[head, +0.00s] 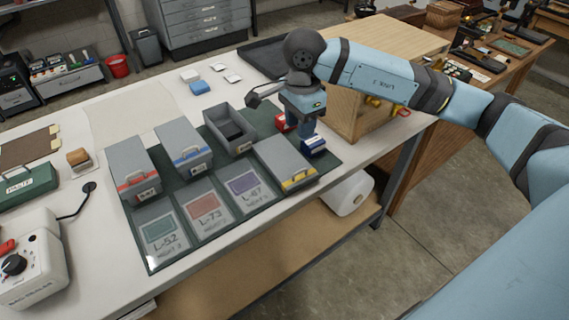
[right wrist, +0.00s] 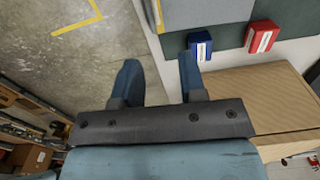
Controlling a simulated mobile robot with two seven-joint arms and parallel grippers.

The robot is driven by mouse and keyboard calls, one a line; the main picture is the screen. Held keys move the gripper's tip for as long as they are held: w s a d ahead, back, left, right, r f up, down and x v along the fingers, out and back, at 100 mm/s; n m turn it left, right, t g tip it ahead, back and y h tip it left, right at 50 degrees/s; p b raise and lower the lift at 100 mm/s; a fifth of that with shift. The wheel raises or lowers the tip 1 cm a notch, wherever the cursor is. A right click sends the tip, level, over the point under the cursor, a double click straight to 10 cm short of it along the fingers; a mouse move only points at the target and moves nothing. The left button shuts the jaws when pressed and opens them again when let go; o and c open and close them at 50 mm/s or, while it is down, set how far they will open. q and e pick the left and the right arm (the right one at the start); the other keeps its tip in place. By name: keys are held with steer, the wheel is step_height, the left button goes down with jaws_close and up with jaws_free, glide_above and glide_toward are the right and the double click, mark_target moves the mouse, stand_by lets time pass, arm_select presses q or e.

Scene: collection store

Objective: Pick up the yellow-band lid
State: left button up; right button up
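The yellow-band lid (head: 283,160) is a flat grey lid with a handle and a yellow stripe along its front edge. It lies at the right end of the dark green mat (head: 148,247) in the head view. Part of it shows at the top of the right wrist view (right wrist: 205,14), its yellow stripe at the left. My right gripper (head: 308,136) is just right of and behind the lid, above the mat's right edge, apart from the lid. Its two fingers (right wrist: 160,82) are spread with nothing between them. My left gripper is not in view.
A small blue block (right wrist: 200,47) and a red block (right wrist: 262,36) stand close to my right gripper. A red-band box (head: 133,165), a blue-band box (head: 183,147) and an open grey box (head: 229,130) stand left of the lid. A wooden crate (head: 350,115) stands behind my gripper.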

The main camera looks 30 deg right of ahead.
glide_toward(301, 167)
steer(key=shift+s+a+f, duration=0.2)
steer(key=shift+s+a, duration=0.35)
steer(key=shift+a, duration=0.05)
steer(key=shift+s+a+f, duration=0.25)
steer(key=shift+s+a, duration=0.25)
steer(key=shift+a, duration=0.15)
steer(key=shift+s+f+p, duration=0.15)
steer(key=shift+f+p, duration=0.2)
steer(key=shift+f, duration=0.95)
steer(key=shift+s+f+p, duration=0.15)
steer(key=shift+f+p, duration=0.15)
steer(key=shift+f, duration=1)
jaws_close()
